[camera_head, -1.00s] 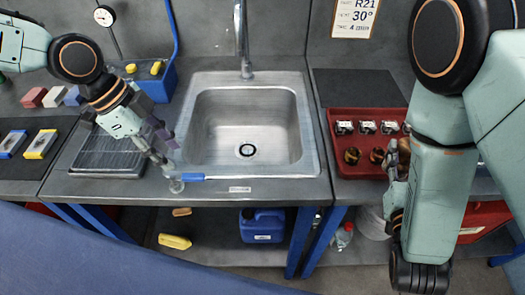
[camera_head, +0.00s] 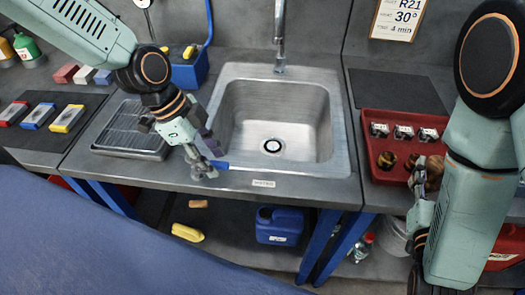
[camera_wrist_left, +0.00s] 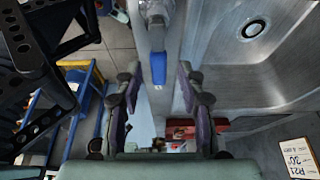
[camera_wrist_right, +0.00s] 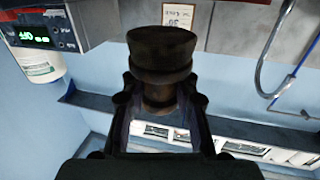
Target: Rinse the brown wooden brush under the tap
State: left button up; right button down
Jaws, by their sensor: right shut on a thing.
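My right gripper (camera_head: 424,195) is shut on a brown wooden brush (camera_head: 434,172) in front of the red tray. In the right wrist view the round dark brush (camera_wrist_right: 162,55) stands between the fingers, its far side hidden. The tap's metal spout (camera_head: 280,40) hangs over the back of the steel sink (camera_head: 345,150); I see no water stream. A blue lever (camera_head: 219,165) is at the sink's front left edge. My left gripper (camera_head: 203,168) is beside it. In the left wrist view its fingers are apart, with the blue lever (camera_wrist_left: 158,68) ahead in the gap.
The red tray (camera_head: 375,178), right of the sink, holds metal parts and brown round pieces. A drying rack (camera_head: 128,140) lies left of the sink. A blue bin (camera_head: 188,75) stands behind it. The sink basin is empty. A blue can (camera_head: 279,225) is below the bench.

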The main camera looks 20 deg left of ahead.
pick_arm(q)
jog(key=shift+d+r, duration=0.1)
jog(key=shift+d, duration=0.15)
jog(key=shift+c, duration=1.4)
jog(key=shift+s+a, duration=0.1)
jog(key=shift+a, duration=0.05)
grip_shut()
